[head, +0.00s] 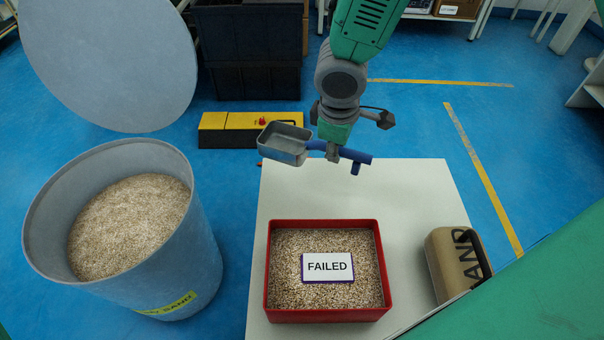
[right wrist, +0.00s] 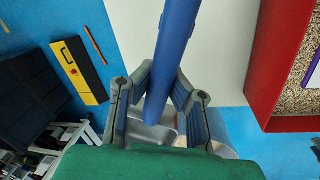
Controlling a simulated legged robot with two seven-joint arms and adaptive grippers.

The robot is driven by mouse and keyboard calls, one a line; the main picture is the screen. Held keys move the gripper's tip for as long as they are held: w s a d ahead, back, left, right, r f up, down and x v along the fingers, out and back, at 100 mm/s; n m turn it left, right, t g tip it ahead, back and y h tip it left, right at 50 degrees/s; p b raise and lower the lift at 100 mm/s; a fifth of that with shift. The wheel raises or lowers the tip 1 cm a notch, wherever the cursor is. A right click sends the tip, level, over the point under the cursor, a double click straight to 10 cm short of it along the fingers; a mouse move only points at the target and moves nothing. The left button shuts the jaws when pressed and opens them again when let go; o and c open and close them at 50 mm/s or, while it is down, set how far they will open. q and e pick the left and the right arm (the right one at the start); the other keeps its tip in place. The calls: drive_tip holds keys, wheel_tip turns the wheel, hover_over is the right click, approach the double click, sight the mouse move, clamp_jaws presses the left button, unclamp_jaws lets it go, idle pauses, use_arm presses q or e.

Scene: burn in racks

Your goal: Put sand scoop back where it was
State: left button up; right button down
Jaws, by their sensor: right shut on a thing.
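The sand scoop has a metal pan (head: 284,145) and a blue handle (head: 357,155). My right gripper (head: 340,148) is shut on the blue handle and holds the scoop in the air above the far edge of the white table (head: 410,190). The pan points left and looks empty. In the right wrist view the handle (right wrist: 176,50) runs between the fingers, and part of the metal pan (right wrist: 150,132) shows behind them. My left gripper is not in view.
A red tray (head: 272,268) of sand with a FAILED card (head: 328,267) stands on the table. A tan box (head: 455,262) stands at its right. A grey bin (head: 195,240) of sand stands left, near a grey disc (head: 110,60). A yellow and black box (head: 225,122) lies on the floor.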

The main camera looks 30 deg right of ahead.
drive_tip(key=f+b, duration=0.1)
drive_tip(key=f, duration=0.2)
drive_tip(key=f+b, duration=0.1)
drive_tip(key=f, duration=0.2)
drive_tip(key=shift+d, duration=0.2)
drive_tip(key=shift+a+f+b, duration=0.2)
drive_tip(key=shift+f+b, duration=0.15)
drive_tip(key=shift+f, duration=0.15)
wheel_tip(320, 180, down, 3)
drive_tip(key=shift+a+r+b, duration=0.1)
drive_tip(key=shift+b, duration=0.5)
drive_tip(key=c, duration=1.6)
unclamp_jaws()
drive_tip(key=shift+d, duration=0.2)
drive_tip(key=shift+c, duration=0.2)
drive_tip(key=shift+a, duration=0.1)
